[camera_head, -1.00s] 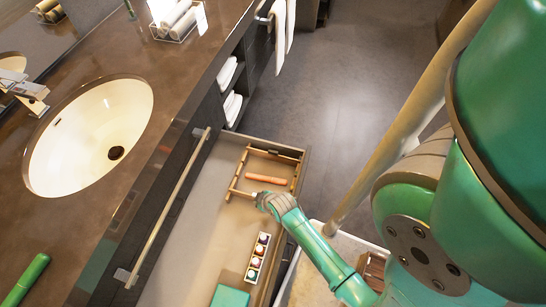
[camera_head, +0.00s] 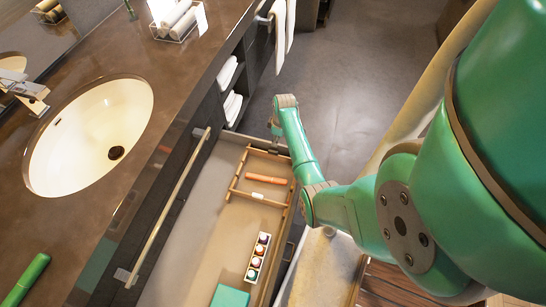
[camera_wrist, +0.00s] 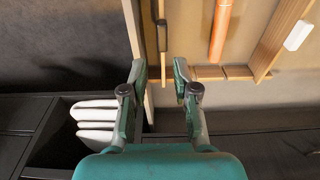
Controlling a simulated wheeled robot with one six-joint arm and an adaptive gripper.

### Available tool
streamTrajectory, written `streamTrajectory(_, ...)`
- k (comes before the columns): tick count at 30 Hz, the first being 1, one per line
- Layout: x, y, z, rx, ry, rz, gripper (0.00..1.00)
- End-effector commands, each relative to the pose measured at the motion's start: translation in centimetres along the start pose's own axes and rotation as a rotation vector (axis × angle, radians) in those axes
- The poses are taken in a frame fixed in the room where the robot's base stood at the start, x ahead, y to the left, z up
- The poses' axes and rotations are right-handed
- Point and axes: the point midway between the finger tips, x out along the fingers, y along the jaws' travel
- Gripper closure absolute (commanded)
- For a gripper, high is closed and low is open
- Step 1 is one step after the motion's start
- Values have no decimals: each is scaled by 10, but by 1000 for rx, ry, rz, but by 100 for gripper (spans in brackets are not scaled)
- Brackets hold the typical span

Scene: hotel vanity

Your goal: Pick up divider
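In the wrist view the divider (camera_wrist: 236,73) shows at upper right. My gripper (camera_head: 277,138) is above the drawer's far corner, beside the far cross bar. In the wrist view my gripper (camera_wrist: 158,80) has its fingers apart with nothing held. The drawer's wall edge shows between them, and the divider's nearest bar lies close to the right finger. Whether a finger touches anything is unclear.
An orange stick (camera_head: 266,179) lies between the cross bars. A white piece (camera_head: 257,196) sits on the near cross bar. A box of small round items (camera_head: 257,257) and a teal box (camera_head: 230,296) lie nearer in the drawer (camera_head: 190,245). White towels (camera_wrist: 95,120) fill a shelf beside it.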

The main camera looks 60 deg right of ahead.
Motion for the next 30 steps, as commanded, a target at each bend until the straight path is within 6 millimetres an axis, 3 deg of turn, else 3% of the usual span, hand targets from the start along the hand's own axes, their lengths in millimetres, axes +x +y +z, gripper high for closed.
streamTrajectory(9,42,-1,0,-1,-1,-2,71)
streamTrajectory(17,56,-1,-1,-1,0,0,71)
streamTrajectory(30,101,-4,0,0,-1,0,71)
